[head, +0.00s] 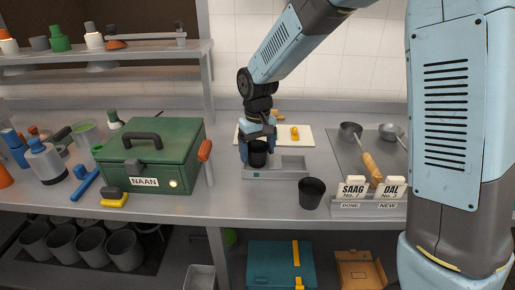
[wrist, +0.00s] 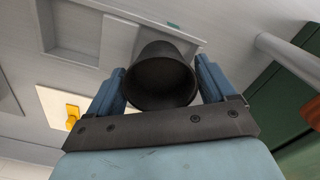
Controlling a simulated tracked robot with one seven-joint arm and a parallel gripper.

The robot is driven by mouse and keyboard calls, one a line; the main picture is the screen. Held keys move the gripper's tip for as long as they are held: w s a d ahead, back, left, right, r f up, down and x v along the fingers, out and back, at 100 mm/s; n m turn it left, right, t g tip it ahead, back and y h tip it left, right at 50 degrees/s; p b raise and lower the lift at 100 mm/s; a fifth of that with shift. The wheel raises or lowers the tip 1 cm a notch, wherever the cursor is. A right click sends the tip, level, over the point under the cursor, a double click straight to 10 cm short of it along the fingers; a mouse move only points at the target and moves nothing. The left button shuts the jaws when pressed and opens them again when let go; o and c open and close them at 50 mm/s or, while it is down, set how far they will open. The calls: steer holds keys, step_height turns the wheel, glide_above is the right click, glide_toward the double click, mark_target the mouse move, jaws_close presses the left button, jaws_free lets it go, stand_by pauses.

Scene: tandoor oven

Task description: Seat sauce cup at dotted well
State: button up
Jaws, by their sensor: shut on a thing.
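My gripper (head: 257,148) is shut on a dark sauce cup (head: 258,158), upright in the head view. In the wrist view the cup (wrist: 160,80) sits between the two blue fingers of my gripper (wrist: 160,88), its open mouth toward the camera. The cup is over the left part of a grey tray (head: 291,176) with recessed wells. A small teal mark (head: 257,174) shows on the tray's front edge below the cup; it also shows in the wrist view (wrist: 173,25). The cup hides the left well, and I cannot tell whether its base touches the tray.
Another dark cup (head: 311,193) stands in front of the tray's right end. A green NAAN box (head: 150,155) with an orange-ended handle (head: 205,151) is at left. A pale board (head: 305,137) lies behind. SAAG and DAL cards (head: 354,188) and ladles (head: 350,131) are at right.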

steer(key=shift+f, duration=0.6)
steer(key=o, duration=0.9)
steer(key=shift+r, duration=3.95)
